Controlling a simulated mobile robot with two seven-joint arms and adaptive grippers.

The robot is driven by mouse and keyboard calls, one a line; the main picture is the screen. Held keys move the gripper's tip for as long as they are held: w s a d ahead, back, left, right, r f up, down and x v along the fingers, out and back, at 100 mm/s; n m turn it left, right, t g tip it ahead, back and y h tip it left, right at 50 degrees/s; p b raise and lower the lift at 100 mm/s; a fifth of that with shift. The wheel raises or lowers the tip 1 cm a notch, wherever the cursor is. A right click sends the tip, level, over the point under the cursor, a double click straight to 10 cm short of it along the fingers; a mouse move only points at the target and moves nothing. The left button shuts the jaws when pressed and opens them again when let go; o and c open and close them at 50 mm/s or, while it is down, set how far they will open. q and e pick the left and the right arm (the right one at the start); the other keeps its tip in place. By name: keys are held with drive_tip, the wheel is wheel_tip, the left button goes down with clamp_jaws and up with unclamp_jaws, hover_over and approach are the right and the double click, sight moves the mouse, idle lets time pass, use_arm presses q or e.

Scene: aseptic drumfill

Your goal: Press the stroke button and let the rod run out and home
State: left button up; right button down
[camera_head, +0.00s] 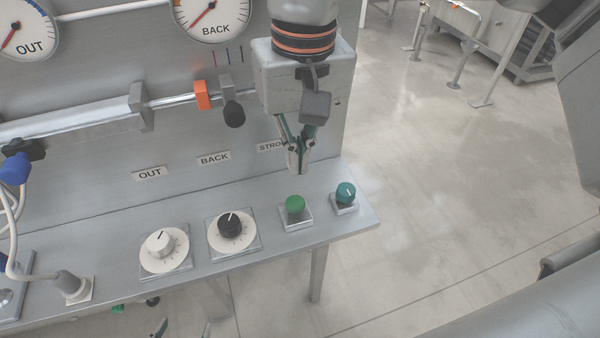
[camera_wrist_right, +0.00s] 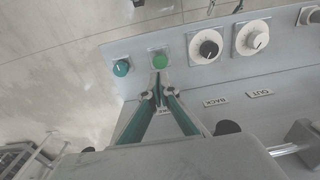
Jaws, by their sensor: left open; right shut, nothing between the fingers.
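The green stroke button (camera_head: 295,204) sits on a square plate on the panel's shelf, and it also shows in the right wrist view (camera_wrist_right: 160,61). My right gripper (camera_head: 301,171) is shut and empty, pointing down above and just behind the button. In the right wrist view its fingertips (camera_wrist_right: 159,74) appear close to the button's edge; contact cannot be told. The silver rod (camera_head: 172,101) runs horizontally along the panel, with an orange collar (camera_head: 202,95) near a dark knob. My left gripper (camera_head: 183,328) is open below the shelf, only its fingertips showing at the bottom edge.
A white dial (camera_head: 160,243) and a black dial (camera_head: 230,224) stand left of the button. A teal knob (camera_head: 346,192) stands to its right, near the shelf end. OUT (camera_head: 28,30) and BACK (camera_head: 210,14) gauges hang above. Open floor lies to the right.

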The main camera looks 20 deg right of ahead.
use_arm(q)
drive_tip(key=shift+w+a+r, duration=0.1)
drive_tip(key=shift+w+r, duration=0.2)
use_arm(e)
wheel_tip(320, 180, up, 3)
drive_tip(key=shift+d+r, duration=0.1)
drive_tip(key=shift+r, duration=0.1)
use_arm(q)
drive_tip(key=shift+r, duration=0.1)
